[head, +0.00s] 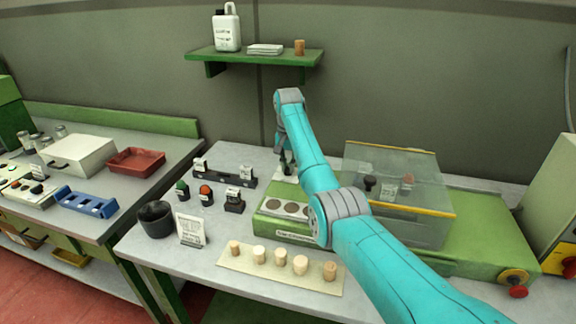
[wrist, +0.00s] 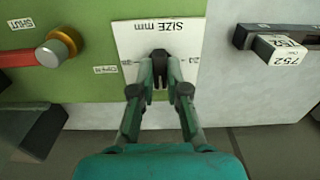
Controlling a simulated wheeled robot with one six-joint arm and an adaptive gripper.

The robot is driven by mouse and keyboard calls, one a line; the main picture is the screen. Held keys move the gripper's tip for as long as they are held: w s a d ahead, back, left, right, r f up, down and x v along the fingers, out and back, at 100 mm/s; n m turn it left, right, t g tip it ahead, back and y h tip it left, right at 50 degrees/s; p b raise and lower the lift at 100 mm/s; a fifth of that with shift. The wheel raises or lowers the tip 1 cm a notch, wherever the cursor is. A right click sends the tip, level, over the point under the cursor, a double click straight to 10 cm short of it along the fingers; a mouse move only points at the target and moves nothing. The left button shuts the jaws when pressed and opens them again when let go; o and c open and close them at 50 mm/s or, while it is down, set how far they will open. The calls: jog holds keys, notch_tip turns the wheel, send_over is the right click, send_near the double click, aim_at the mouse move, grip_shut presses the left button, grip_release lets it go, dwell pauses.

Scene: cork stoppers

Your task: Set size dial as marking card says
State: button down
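The size dial is a black knob (wrist: 160,58) on a white plate (wrist: 178,34) marked "SIZE mm"; in the wrist view I see its far end between my fingers. Small numbers flank it, too unclear to read. My gripper (wrist: 160,80) is drawn in, with a finger against each side of the knob. In the head view my gripper (head: 286,163) is at the back left of the green machine (head: 262,222), and my arm hides part of it. A white standing card (head: 190,230) with print too small to read stands at the table's front left.
A cork mat (head: 229,262) with several stoppers lies in front of the machine. A black cup (head: 155,219), small stamps and a black rail (head: 232,178) stand to the left. A clear cover (head: 425,217) is on the right. The wrist view shows a red lever with a brass knob (wrist: 52,52).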

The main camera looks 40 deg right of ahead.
dwell(0.4)
jog(key=m, duration=0.4)
jog(key=shift+m, duration=0.3)
jog(key=m, duration=0.4)
jog(key=shift+m, duration=0.3)
jog(key=m, duration=0.4)
jog(key=shift+m, duration=2.4)
jog(key=c, duration=1.2)
grip_release()
jog(key=shift+o, duration=0.2)
jog(key=shift+r, duration=0.1)
